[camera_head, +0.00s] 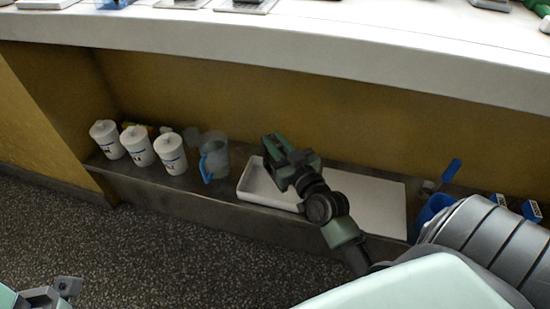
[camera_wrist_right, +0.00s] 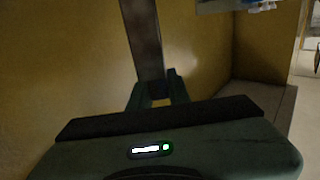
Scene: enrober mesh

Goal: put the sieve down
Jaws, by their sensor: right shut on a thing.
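My right gripper (camera_head: 280,162) is over the left part of the white tray (camera_head: 258,198), in front of the yellow wall. In the right wrist view its fingers (camera_wrist_right: 158,92) are closed around the end of a flat dark grey strip (camera_wrist_right: 143,38), which seems to be the handle of the sieve. The sieve's mesh and rim cannot be made out in either view. My left gripper (camera_head: 62,290) shows only in part at the bottom left corner, and its jaws are not clear.
Several white lidded tubs (camera_head: 138,146) and a clear jug with a blue handle (camera_head: 214,157) stand left on the low shelf (camera_head: 150,185). A blue container (camera_head: 432,210) and blue-labelled boxes (camera_head: 532,210) are right. The white counter (camera_head: 300,62) overhangs the shelf.

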